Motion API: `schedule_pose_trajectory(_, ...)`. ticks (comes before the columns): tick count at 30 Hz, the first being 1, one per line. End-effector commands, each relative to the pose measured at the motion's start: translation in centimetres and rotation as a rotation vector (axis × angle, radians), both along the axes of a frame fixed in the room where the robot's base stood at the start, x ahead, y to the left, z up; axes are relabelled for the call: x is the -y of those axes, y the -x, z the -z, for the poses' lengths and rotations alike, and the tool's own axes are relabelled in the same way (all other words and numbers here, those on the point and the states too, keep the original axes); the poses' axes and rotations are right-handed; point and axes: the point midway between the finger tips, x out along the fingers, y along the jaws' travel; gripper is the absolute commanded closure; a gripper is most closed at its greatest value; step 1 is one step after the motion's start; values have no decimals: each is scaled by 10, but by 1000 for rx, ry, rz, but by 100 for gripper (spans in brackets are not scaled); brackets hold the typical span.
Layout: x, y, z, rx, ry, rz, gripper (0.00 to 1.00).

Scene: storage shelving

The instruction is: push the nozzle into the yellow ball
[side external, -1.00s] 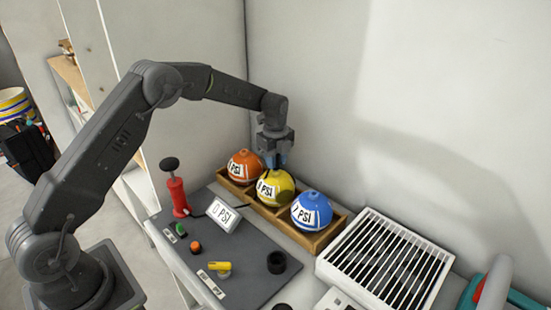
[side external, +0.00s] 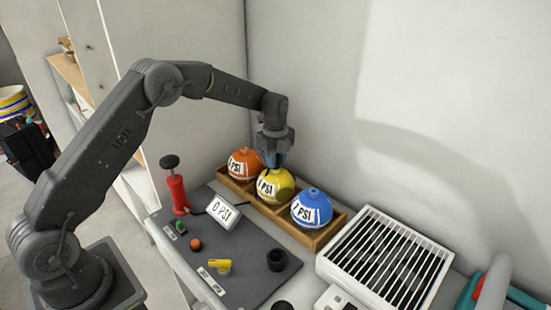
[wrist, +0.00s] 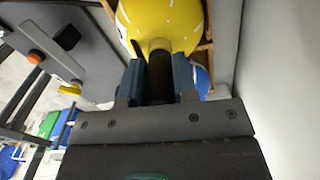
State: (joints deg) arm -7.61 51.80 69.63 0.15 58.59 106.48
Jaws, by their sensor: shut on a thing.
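The yellow ball (side external: 270,191) sits in the middle of a wooden rack (side external: 326,234), between an orange ball (side external: 241,165) and a blue ball (side external: 311,209). My gripper (side external: 275,162) points down directly over its top. In the wrist view my gripper (wrist: 158,72) has its blue fingers shut on a dark cylindrical nozzle (wrist: 160,80). The nozzle lines up with the raised yellow neck of the yellow ball (wrist: 188,18) and appears to meet it. I cannot tell how far in it is. The fingers hide the ball's top in the side view.
A red hand pump (side external: 177,193) and a display reading 0 PSI (side external: 222,211) stand on a grey panel (side external: 240,285) with buttons and a yellow knob (side external: 219,264). A white slatted box (side external: 385,262) stands right of the rack. The wall is close behind.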

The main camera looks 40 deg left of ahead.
Motion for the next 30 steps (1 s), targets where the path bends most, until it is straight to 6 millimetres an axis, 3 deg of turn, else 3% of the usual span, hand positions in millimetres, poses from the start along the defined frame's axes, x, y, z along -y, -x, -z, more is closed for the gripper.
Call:
schedule_pose_trajectory(16, 0, 0, 5, 0, 0, 0, 98)
schedule_pose_trajectory(17, 0, 0, 5, 0, 0, 0, 72)
schedule_pose_trajectory(26, 0, 0, 5, 0, 0, 0, 44)
schedule_pose_trajectory(30, 0, 0, 5, 0, 0, 0, 43)
